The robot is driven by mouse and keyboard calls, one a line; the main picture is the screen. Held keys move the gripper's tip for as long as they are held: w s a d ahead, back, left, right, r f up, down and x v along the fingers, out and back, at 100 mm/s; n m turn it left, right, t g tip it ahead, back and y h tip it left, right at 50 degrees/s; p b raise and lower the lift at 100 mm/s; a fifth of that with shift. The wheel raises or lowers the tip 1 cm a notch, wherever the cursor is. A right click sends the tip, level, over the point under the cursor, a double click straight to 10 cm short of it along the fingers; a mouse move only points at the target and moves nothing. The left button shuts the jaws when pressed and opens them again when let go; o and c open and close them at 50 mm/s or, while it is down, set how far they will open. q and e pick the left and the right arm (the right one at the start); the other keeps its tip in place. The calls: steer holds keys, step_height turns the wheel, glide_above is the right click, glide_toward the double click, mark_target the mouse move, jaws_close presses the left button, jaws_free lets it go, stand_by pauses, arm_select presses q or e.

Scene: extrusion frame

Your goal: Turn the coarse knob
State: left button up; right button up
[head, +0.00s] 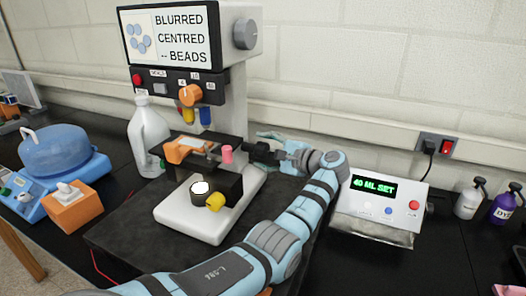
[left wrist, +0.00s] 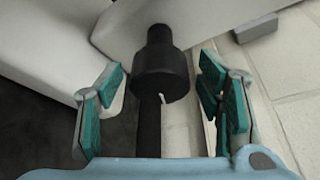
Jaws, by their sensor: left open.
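The microscope (head: 238,105) stands on a dark mat, its screen reading "BLURRED CENTRED -- BEADS". A black stepped knob (head: 259,152) sticks out from the right side of its body; it seems to be the coarse knob. In the left wrist view, the knob (left wrist: 160,72) has a wide ring and a narrower end, with a dark shaft below. My left gripper (head: 272,147) is at this side of the microscope. Its teal-padded fingers (left wrist: 161,112) are open, one on each side of the knob and shaft, with gaps. My right gripper is out of view.
An orange knob (head: 190,95) and a grey knob (head: 246,33) are higher on the microscope. A white jug (head: 147,138) stands behind left. A box reading "40 ML SET" (head: 380,205) stands right of my arm. A blue centrifuge-like device (head: 57,150) is far left.

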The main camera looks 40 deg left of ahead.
arm_select(q)
steer(key=shift+a, duration=0.3)
steer(key=shift+s, duration=0.2)
steer(key=c, duration=1.1)
steer(key=m+p, duration=0.1)
steer(key=p, duration=0.2)
steer(key=shift+r+g+h+p, duration=0.3)
steer(key=shift+r+p, duration=0.05)
steer(key=shift+p, duration=0.05)
steer(key=shift+c, duration=0.2)
steer(key=shift+f+m, duration=0.25)
steer(key=shift+m, duration=0.05)
steer(key=o, duration=1.1)
steer(key=shift+f, duration=0.1)
steer(key=shift+o, duration=0.2)
